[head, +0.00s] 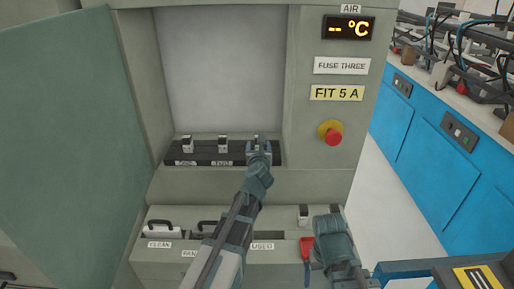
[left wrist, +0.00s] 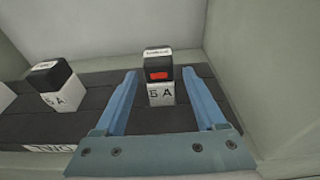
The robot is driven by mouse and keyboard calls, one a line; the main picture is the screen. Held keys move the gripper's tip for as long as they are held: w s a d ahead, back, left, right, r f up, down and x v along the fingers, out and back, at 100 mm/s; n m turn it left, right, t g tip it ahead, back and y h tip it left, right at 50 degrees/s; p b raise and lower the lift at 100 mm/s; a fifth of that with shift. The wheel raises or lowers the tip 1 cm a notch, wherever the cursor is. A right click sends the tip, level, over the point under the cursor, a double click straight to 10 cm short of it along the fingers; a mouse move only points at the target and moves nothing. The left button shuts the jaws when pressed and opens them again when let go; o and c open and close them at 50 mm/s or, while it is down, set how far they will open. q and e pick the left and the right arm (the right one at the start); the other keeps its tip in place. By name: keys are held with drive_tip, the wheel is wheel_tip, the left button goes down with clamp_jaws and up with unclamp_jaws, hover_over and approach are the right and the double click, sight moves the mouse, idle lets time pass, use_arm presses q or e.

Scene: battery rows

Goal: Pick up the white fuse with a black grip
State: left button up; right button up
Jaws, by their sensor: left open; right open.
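A black strip (head: 205,160) in the cabinet recess holds three white fuses with black grips: left (head: 187,145), middle (head: 222,146) and right. My left gripper (head: 261,147) is open at the right fuse, partly hiding it in the head view. In the left wrist view this fuse (left wrist: 160,94) stands upright between the two finger lines, marked 5 A, with a red patch on its black grip. The middle fuse (left wrist: 54,84) stands left of the fingers, also marked 5 A. My right gripper (head: 318,240) is open, low at the right, beside another white fuse with a black top (head: 303,212).
Signs read FUSE THREE (head: 342,66) and FIT 5 A (head: 337,93). A red button (head: 333,137) sits below them. Lower bins carry CLEAN (head: 159,245) and USED (head: 262,246) labels. A red object (head: 306,247) is by my right gripper. The cabinet door (head: 70,140) stands at left.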

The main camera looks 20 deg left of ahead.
use_arm(q)
drive_tip(key=shift+x, duration=0.8)
drive_tip(key=shift+s, duration=0.1)
drive_tip(key=shift+c, duration=0.3)
clamp_jaws()
drive_tip(key=shift+r, duration=0.2)
